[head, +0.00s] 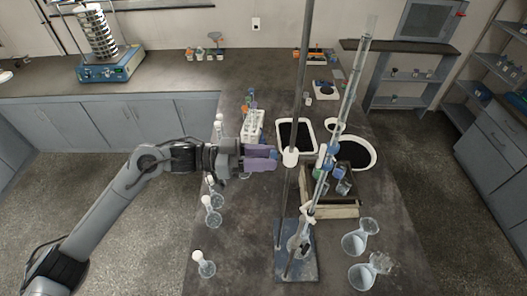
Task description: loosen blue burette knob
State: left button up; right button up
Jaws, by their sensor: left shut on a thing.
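My left gripper (274,156) reaches in from the left with purple fingers, at the white clamp (290,157) on the grey stand rod (299,90). It is shut on the blue burette knob, which the fingers largely hide beside the clamp. The glass burette (352,85) leans in the picture, its top toward the upper right and its lower end above the grey stand base (308,262). My right gripper is not in view.
Several flasks (214,218) line the bench's left side, and two beakers (355,242) stand at the right. A white tube rack (252,128) stands behind the gripper. Black-filled trays (312,124) and a wooden box (335,211) stand near the rod. A sieve shaker (110,66) sits far left.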

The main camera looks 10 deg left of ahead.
pick_arm(q)
jog(key=o, duration=1)
jog(key=shift+a, duration=0.1)
jog(key=a+b, duration=0.1)
jog(key=a, duration=0.2)
jog(key=s+a+b, duration=0.1)
jog(key=a+b, duration=0.1)
jog(key=a, duration=0.2)
jog(key=s+a+b, duration=0.1)
jog(key=a, duration=0.2)
jog(key=shift+s+a, duration=0.1)
jog(key=shift+a, duration=0.15)
